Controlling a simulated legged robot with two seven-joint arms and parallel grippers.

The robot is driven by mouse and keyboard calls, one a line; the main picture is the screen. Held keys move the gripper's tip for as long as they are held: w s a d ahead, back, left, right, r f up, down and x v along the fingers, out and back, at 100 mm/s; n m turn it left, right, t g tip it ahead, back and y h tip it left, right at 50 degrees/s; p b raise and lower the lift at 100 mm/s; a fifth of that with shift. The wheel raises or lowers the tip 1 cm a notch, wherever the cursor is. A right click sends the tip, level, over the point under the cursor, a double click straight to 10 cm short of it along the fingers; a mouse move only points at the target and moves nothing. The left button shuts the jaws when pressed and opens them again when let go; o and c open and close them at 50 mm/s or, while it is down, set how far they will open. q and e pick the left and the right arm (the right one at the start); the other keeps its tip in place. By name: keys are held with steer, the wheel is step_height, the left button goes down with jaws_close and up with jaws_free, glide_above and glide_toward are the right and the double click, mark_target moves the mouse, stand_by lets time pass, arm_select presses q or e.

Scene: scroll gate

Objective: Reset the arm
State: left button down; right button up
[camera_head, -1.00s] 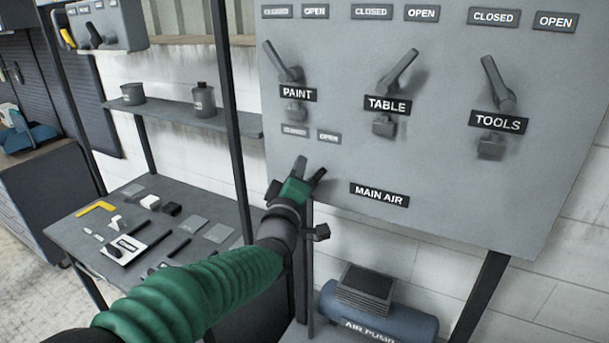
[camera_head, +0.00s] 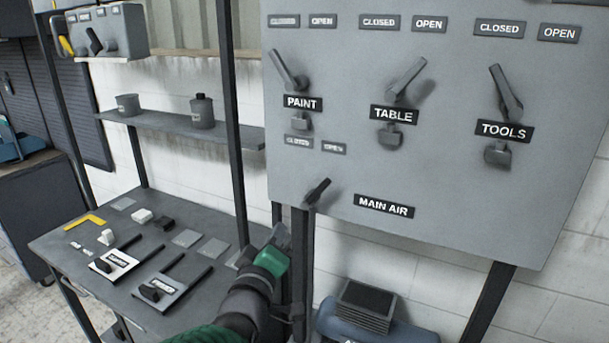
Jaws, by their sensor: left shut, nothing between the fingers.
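My left arm comes in from the bottom, with a green sleeve and dark wrist. My left gripper (camera_head: 279,240) is shut and empty, below the lower left corner of the grey panel and apart from its levers. The main air lever (camera_head: 318,191) shows uncovered beside the MAIN AIR label (camera_head: 384,206) and tilts up to the right. On the panel, the paint lever (camera_head: 288,72) leans to the upper left. The table lever (camera_head: 407,77) leans to the upper right. The tools lever (camera_head: 504,90) leans to the upper left. My right gripper is not in view.
A grey workbench (camera_head: 60,240) with small tools stands at the left, under a shelf (camera_head: 165,124) holding two dark containers. A dark upright post (camera_head: 231,130) stands between bench and panel. A blue air pump (camera_head: 362,325) sits low under the panel.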

arm_select(q)
steer(key=s+a+f+m+g, duration=0.1)
steer(key=s+f+m+g, duration=0.15)
steer(key=f, duration=0.45)
steer(key=s+a+f+m+g, duration=0.1)
steer(key=s+a+f+g, duration=0.15)
steer(key=f, duration=0.45)
steer(key=s+a+f+m+g+y, duration=0.1)
steer(key=s+a+f+m+g, duration=0.1)
steer(key=s+f+g, duration=0.3)
steer(key=s+a+f+m+g+y, duration=0.1)
steer(key=s+a+f+m+g, duration=0.2)
steer(key=s+f, duration=0.8)
steer(key=s+a+g, duration=0.1)
steer(key=s, duration=0.3)
steer(key=shift+a+f+m+g, duration=0.15)
steer(key=shift+f+m+g, duration=0.15)
steer(key=shift+m+g, duration=0.1)
steer(key=shift+s, duration=0.1)
steer(key=shift+d, duration=0.35)
steer(key=shift+a, duration=0.25)
